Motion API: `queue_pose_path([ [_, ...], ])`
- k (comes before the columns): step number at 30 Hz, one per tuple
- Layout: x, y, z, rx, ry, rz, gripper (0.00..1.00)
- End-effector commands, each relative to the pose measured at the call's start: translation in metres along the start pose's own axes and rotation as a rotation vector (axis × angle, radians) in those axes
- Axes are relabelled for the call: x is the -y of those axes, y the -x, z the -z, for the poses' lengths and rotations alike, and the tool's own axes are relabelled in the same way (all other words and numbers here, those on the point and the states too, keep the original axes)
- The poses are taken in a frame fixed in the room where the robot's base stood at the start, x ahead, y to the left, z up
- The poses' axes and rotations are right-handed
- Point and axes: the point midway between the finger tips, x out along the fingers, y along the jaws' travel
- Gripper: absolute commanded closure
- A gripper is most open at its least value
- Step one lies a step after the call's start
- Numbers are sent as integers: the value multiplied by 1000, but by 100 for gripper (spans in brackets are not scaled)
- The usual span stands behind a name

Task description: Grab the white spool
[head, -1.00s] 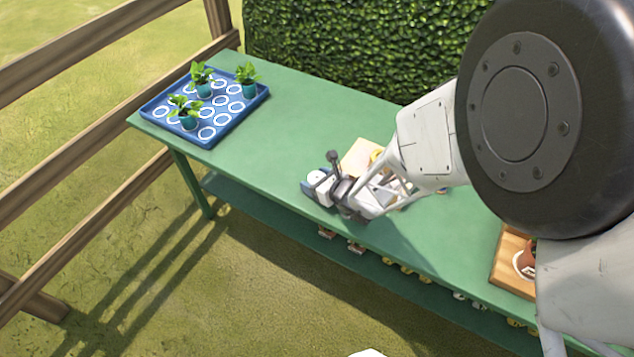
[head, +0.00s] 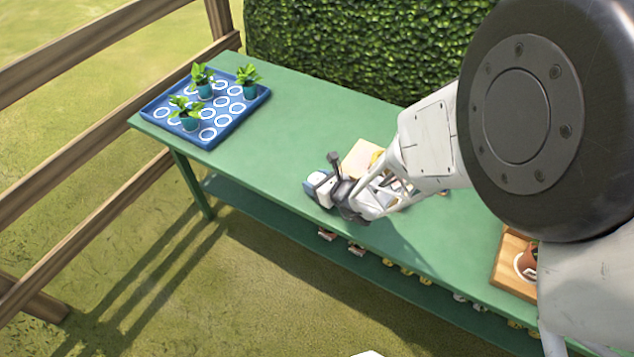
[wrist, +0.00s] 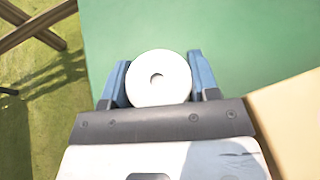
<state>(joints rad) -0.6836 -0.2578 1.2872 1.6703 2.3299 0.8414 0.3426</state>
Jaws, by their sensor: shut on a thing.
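The white spool (wrist: 159,79) is round with a small hole in its middle. In the wrist view it sits between the two blue fingers of my gripper (wrist: 160,82), which are shut on its sides. In the head view my gripper (head: 316,187) is over the front edge area of the green table (head: 290,130), and a bit of the white spool (head: 318,179) shows at its fingers. I cannot tell whether the spool touches the table top.
A blue tray (head: 222,131) with several round slots and 3 potted plants stands at the table's far left. A pale wooden board (head: 358,155) lies beside my gripper. Another wooden board (head: 510,270) with a pot is at the right. The table between tray and gripper is clear.

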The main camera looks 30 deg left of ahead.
Motion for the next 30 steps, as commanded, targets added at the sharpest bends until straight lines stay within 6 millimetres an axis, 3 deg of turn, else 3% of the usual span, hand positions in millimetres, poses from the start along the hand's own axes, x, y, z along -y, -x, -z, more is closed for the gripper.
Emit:
queue_pose_path([
  [7,0,4,-11,2,1,0,68],
  [13,0,14,-34,2,1,1,68],
  [30,-46,94,-8,1,0,1,68],
])
